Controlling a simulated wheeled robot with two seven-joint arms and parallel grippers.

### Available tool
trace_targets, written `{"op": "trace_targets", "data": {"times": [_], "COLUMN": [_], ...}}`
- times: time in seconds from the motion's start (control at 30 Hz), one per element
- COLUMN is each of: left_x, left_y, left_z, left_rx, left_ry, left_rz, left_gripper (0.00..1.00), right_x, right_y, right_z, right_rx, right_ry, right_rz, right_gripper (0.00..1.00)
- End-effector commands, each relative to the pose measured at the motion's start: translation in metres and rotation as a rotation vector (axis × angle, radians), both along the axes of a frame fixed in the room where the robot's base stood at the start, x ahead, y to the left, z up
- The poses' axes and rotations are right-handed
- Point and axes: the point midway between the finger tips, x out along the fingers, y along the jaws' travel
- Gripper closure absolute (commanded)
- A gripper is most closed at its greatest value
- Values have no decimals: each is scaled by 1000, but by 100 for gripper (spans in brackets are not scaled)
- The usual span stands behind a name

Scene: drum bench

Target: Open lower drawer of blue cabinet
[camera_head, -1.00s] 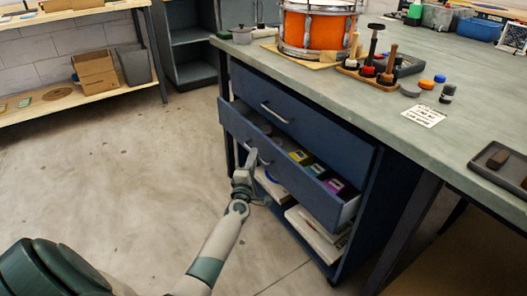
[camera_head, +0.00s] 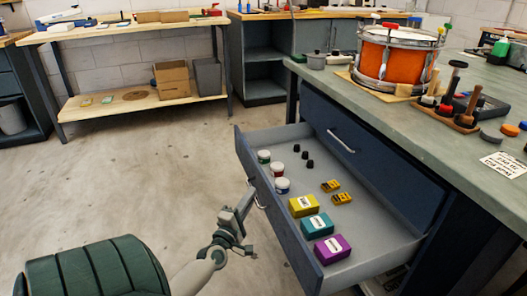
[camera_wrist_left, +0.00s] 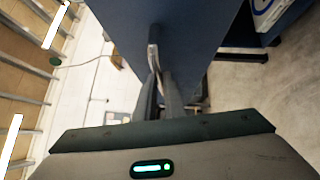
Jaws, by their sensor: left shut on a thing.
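The lower drawer (camera_head: 288,222) of the blue cabinet (camera_head: 395,165) stands far out, and its inside shows. Its bar handle (camera_head: 258,194) is on the front face. My left gripper (camera_head: 246,200) is at this handle. In the left wrist view the fingers (camera_wrist_left: 163,88) are closed around the silver handle (camera_wrist_left: 153,57) in front of the blue drawer front (camera_wrist_left: 185,30). The upper drawer (camera_head: 350,145) with its own handle (camera_head: 340,141) is shut. My right gripper is not in view.
In the drawer lie a yellow box (camera_head: 303,206), a teal box (camera_head: 317,226), a purple box (camera_head: 332,249), several small jars and black pieces. An orange drum (camera_head: 396,58) stands on the bench top (camera_head: 420,118). The floor (camera_head: 150,175) left of the drawer is clear.

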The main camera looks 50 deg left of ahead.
Motion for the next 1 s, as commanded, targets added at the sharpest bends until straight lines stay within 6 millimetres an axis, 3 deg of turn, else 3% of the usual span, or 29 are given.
{"op": "trace_targets", "data": {"times": [0.47, 0.5, 0.57, 1.0], "left_x": [-7, -7, -7, -11], "left_y": [3, 3, 3, 1], "left_z": [-1, -1, -1, -1], "left_rx": [-1, -1, -1, 0], "left_ry": [2, 2, 2, 1], "left_rz": [0, 0, 0, 0], "left_gripper": [100, 84, 72, 72], "right_x": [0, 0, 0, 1], "right_y": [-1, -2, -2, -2], "right_z": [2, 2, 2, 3], "right_rx": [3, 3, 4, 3], "right_ry": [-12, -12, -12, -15], "right_rz": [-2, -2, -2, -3], "right_gripper": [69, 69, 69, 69]}}
